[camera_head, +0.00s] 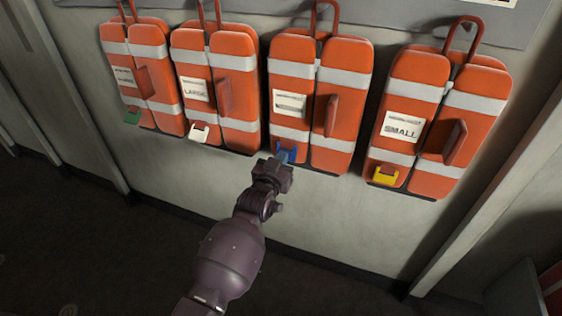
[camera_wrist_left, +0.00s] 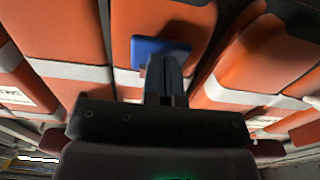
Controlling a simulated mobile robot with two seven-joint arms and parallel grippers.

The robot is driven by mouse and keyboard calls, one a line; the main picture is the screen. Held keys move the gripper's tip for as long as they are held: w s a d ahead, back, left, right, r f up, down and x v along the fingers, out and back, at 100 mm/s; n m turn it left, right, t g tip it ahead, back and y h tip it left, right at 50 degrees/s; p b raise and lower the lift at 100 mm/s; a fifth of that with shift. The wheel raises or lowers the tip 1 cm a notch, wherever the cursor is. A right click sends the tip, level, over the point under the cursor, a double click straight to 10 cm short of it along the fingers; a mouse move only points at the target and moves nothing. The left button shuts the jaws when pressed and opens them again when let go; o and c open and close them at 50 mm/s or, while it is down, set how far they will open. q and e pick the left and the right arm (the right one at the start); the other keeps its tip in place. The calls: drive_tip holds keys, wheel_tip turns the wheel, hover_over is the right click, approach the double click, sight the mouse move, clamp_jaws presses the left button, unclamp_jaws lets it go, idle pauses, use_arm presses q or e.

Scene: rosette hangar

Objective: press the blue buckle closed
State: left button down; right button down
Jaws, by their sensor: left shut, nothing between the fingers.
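The blue buckle (camera_head: 291,154) sits at the bottom of the third orange life vest (camera_head: 328,88) from the left. It also shows in the left wrist view (camera_wrist_left: 150,49), in front of my fingertips. My left gripper (camera_head: 283,157) is shut and empty, with its fingertips at the buckle, hiding part of it. In the left wrist view the shut fingers (camera_wrist_left: 163,62) overlap the buckle's lower edge; whether they touch it I cannot tell. Whether the buckle is open or closed is hidden. My right gripper is not in view.
Other orange vests hang in the same row, with a green buckle (camera_head: 132,117), a white buckle (camera_head: 199,132) and a yellow buckle (camera_head: 385,175). A pale wall (camera_head: 330,220) stands behind and below them. Door-like frames flank it. The dark floor (camera_head: 90,250) at lower left looks clear.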

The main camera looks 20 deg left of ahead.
use_arm(q)
drive_tip(key=shift+f, duration=0.15)
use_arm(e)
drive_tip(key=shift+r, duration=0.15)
use_arm(q)
drive_tip(key=shift+w, duration=0.25)
idle(0.4)
idle(0.4)
